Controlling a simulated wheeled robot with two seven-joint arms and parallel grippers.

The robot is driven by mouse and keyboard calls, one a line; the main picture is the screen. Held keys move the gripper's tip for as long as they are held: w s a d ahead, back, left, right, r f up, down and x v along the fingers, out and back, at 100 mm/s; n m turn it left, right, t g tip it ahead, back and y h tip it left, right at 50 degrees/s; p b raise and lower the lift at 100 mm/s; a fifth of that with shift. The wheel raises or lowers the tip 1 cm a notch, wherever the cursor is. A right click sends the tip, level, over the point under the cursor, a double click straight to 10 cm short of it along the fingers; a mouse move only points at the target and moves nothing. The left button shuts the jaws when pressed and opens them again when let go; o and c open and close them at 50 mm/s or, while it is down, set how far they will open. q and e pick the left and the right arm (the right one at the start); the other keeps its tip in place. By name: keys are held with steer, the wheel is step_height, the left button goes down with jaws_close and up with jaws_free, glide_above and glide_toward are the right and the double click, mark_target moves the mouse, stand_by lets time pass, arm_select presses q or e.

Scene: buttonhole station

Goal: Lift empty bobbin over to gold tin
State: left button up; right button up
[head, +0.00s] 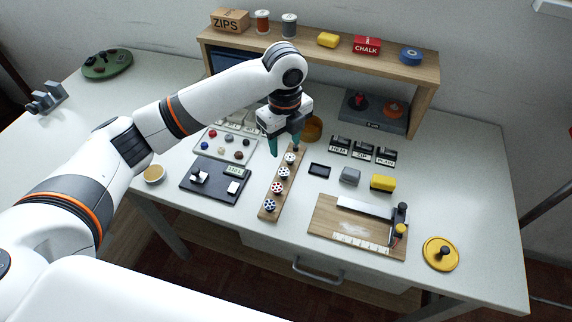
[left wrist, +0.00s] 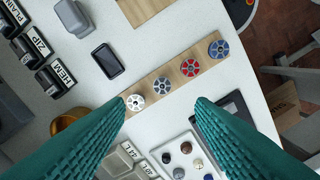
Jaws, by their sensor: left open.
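A wooden strip (head: 267,211) holds a row of bobbins. In the left wrist view, two are pale: the end one (left wrist: 135,102) and its neighbour (left wrist: 163,85). The others are red (left wrist: 190,67) and blue (left wrist: 218,49). I cannot tell for sure which pale one is empty. The gold tin (head: 314,130) stands behind the strip's far end, partly hidden by my left gripper; it also shows in the left wrist view (left wrist: 64,122). My left gripper (head: 285,150) is open, pointing down above the strip's far end, with nothing between its teal fingers. My right gripper is out of view.
A button tray (head: 228,147) and a dark scale (head: 211,186) lie left of the strip. A dark flat case (head: 319,170), a grey block (head: 350,176) and labelled boxes (head: 362,150) lie right. A wooden shelf (head: 385,68) spans the back.

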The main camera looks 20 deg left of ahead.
mark_target(284, 170)
arm_select(q)
step_height(284, 170, down, 4)
steer(key=shift+s, duration=0.1)
steer(key=shift+f, duration=0.25)
steer(key=shift+a+f+p, duration=0.1)
steer(key=shift+f+p, duration=0.4)
steer(key=shift+f, duration=0.45)
step_height(284, 170, down, 2)
steer(key=shift+f, duration=0.6)
steer(key=c, duration=1.1)
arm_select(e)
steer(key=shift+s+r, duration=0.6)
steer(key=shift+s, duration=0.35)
